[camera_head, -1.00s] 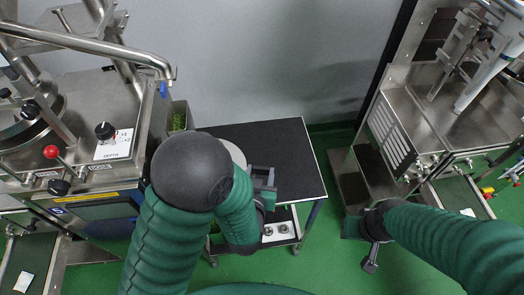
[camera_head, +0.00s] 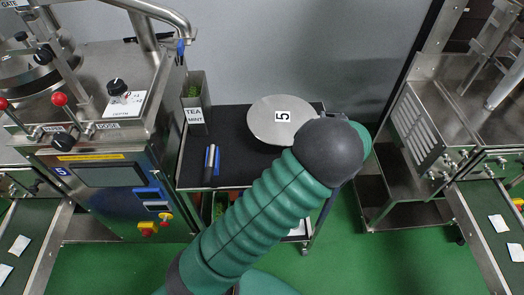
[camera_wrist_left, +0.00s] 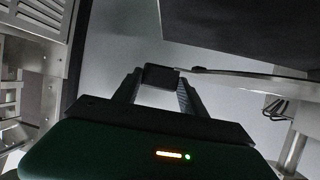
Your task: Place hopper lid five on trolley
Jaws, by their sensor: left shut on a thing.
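Hopper lid five (camera_head: 268,108) is a flat grey disc with a white label reading 5. In the head view it shows over the trolley's black top (camera_head: 235,172). My left gripper is mostly hidden behind my left forearm in the head view. In the left wrist view the left gripper (camera_wrist_left: 161,78) is shut on a small dark part at the lid's edge. There the lid (camera_wrist_left: 255,74) is nearly edge-on, apart from the dark trolley top (camera_wrist_left: 260,30). My right gripper is out of view.
A metal TEA MINT container (camera_head: 195,115) stands at the trolley's left back. Packing machines stand left (camera_head: 105,170) and right (camera_head: 425,125).

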